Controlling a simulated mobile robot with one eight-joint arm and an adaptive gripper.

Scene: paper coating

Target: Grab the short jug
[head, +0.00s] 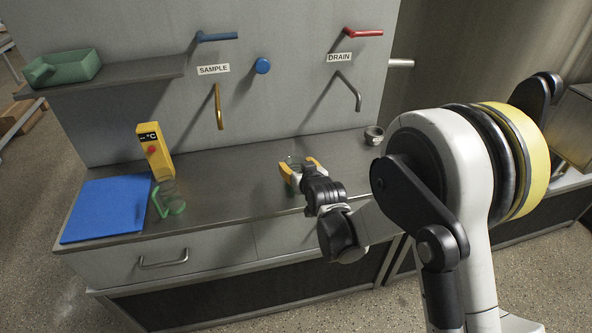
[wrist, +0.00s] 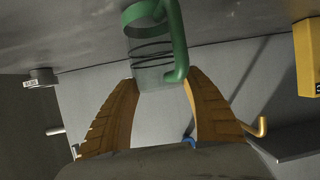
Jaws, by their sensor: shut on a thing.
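A clear jug with a green base and green handle (wrist: 152,58) is between the yellow fingers of my gripper (wrist: 160,82) in the wrist view, which looks upside down. The fingers are shut on its body near the rim. In the head view my gripper (head: 299,168) is over the middle of the counter, and the held jug (head: 294,160) is mostly hidden by the fingers. I cannot tell if its base touches the counter. A second clear jug with a green handle (head: 172,204) stands further left. I cannot tell surely which jug is shorter.
The counter (head: 232,185) holds a blue mat (head: 105,210), a yellow temperature device (head: 155,152) and a small grey cup (head: 374,135). The SAMPLE tap (head: 218,108) and DRAIN tap (head: 348,90) stick out of the wall. A green bin (head: 72,66) sits on the left shelf.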

